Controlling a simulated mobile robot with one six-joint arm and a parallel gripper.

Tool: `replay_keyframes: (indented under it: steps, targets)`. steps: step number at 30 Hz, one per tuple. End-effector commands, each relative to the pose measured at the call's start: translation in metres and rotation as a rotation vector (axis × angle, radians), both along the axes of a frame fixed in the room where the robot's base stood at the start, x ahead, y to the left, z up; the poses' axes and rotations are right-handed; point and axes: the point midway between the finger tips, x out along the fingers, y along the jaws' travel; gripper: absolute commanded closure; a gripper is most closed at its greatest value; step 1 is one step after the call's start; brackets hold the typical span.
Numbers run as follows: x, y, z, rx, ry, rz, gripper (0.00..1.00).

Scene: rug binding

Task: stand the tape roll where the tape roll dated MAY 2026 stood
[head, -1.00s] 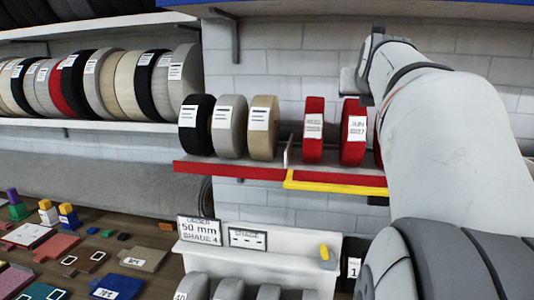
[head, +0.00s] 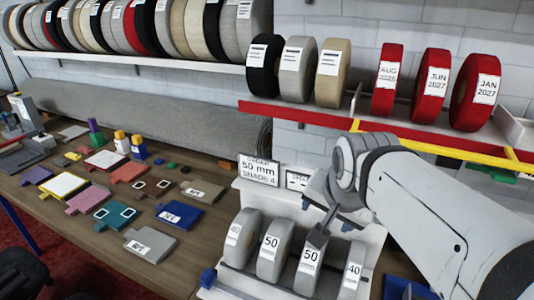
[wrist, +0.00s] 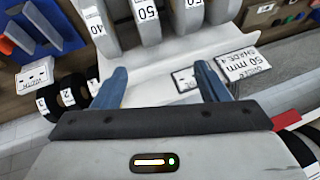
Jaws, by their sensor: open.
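Three red tape rolls stand on the right part of a red-edged shelf (head: 350,122) in the head view: one apparently dated AUG 2026 (head: 387,82), one JUN 2027 (head: 431,88) and one JAN 2027 (head: 475,93). I can read no MAY 2026 label. Below, a white rack (head: 285,203) holds grey tape rolls labelled 40 (head: 236,238), 50 (head: 271,246), 50 (head: 307,268) and 40 (head: 350,270). My gripper (head: 318,236) is over this rack, near the second 50 roll. In the wrist view my gripper (wrist: 160,84) is open and empty, with the rolls beyond its fingers.
An order sign (head: 259,169) reading 50 mm, SHADE 4 stands behind the rack. Black (head: 263,64), grey (head: 297,69) and beige (head: 332,72) rolls stand left on the red-edged shelf. A yellow rail (head: 440,149) runs along its front. Swatches cover the wooden bench (head: 60,220).

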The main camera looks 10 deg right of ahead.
Motion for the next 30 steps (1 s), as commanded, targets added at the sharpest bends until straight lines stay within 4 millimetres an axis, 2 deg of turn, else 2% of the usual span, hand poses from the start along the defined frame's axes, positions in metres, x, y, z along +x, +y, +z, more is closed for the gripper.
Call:
replay_keyframes:
  steps: [3,6,9,12,26,30]
  targets:
    - [-0.030,0.017,-0.030,-0.122,0.081,0.291,0.33]
    - [-0.047,0.025,-0.047,-0.190,0.125,0.466,0.33]
    - [-0.057,0.028,-0.056,-0.228,0.148,0.570,0.33]
    - [-0.061,0.022,-0.060,-0.243,0.158,0.607,0.33]
    - [-0.061,0.022,-0.061,-0.245,0.159,0.611,0.33]
    - [-0.060,0.022,-0.068,-0.243,0.162,0.611,0.33]
